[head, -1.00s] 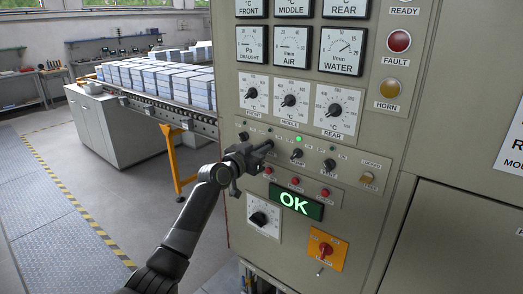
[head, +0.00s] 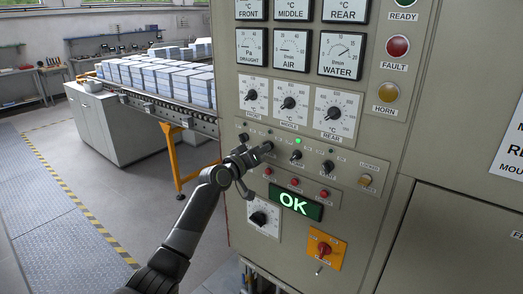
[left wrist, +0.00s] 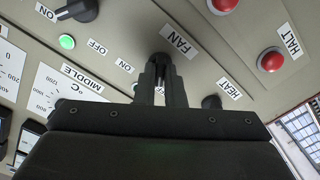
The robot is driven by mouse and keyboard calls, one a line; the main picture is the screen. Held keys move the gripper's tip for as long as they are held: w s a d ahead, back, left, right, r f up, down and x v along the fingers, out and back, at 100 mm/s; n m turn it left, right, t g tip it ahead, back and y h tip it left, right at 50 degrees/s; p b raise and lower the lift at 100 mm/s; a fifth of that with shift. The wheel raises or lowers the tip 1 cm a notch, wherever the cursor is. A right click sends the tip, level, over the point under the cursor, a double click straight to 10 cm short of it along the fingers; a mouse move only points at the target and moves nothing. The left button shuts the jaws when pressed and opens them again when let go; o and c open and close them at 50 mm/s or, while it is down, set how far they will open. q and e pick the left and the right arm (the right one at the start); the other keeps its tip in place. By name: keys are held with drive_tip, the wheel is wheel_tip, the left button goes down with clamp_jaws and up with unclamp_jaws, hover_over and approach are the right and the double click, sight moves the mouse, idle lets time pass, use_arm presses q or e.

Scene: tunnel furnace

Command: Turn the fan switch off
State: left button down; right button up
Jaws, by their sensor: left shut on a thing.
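In the head view my left gripper (head: 262,149) reaches the second knob from the left in the switch row of the grey cabinet (head: 385,170). The knob's exact angle is hidden. A green lamp (head: 297,141) is lit above the knob to the right; it also shows in the left wrist view (left wrist: 67,42). My right gripper is not in view.
Neighbouring black knobs (head: 296,156) and the HEAT knob (left wrist: 211,102) sit close by. Red push buttons (head: 294,182) and a lit OK display (head: 295,202) lie below. A conveyor with pale blocks (head: 160,76) stands left; the floor before it is clear.

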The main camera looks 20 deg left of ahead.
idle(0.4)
use_arm(q)
drive_tip(key=c, duration=1.5)
unclamp_jaws()
drive_tip(key=shift+s, duration=0.1)
drive_tip(key=shift+b+v, duration=1.7)
drive_tip(key=shift+v, duration=6.95)
